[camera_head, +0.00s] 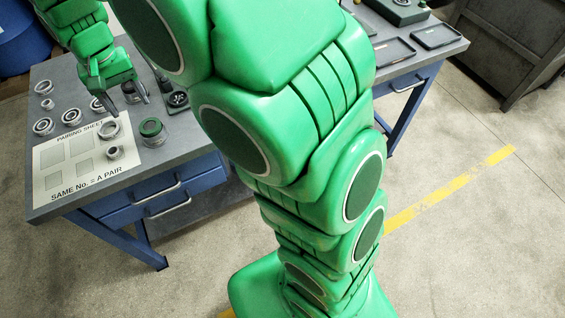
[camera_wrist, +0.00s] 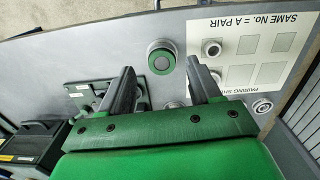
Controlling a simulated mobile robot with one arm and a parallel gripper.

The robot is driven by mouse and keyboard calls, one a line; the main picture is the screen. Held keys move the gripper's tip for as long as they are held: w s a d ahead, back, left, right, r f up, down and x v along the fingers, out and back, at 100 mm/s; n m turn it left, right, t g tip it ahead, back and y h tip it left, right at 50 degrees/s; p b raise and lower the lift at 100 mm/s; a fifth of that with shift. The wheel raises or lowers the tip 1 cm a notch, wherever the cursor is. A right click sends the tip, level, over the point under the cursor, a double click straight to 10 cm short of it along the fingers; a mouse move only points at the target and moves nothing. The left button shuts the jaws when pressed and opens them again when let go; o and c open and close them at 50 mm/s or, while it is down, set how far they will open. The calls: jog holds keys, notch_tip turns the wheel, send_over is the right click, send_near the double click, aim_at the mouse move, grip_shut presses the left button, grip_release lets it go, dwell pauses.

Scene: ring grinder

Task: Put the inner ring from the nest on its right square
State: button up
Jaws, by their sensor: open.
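My gripper (camera_wrist: 163,82) is open and empty above the table, its two fingers apart. In the head view my gripper (camera_head: 128,105) is over the rings beyond the sheet. The white pairing sheet (camera_wrist: 262,52) has grey squares in two rows. A small metal ring (camera_wrist: 212,47) stands on a square at one end; it also shows in the head view (camera_head: 115,152). A wider ring (camera_head: 108,130) lies on the square beside it. A dark fixture plate (camera_wrist: 76,93), perhaps with the nest, is partly hidden by a finger. I cannot tell whether an inner ring sits in it.
A round green-topped pot (camera_wrist: 161,58) stands between the sheet and the fixture; it also shows in the head view (camera_head: 152,129). Several loose rings, such as one bearing ring (camera_head: 43,126), lie beyond the sheet. A black device (camera_wrist: 36,143) stands at the left.

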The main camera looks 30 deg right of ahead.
jog(key=s+d, duration=1.1)
jog(key=s, duration=0.5)
jog(key=s+d+r+g, duration=0.1)
jog(key=s+d, duration=1)
jog(key=s, duration=0.5)
jog(key=shift+r+m, duration=0.15)
jog(key=shift+m, duration=0.25)
jog(key=shift+d, duration=0.1)
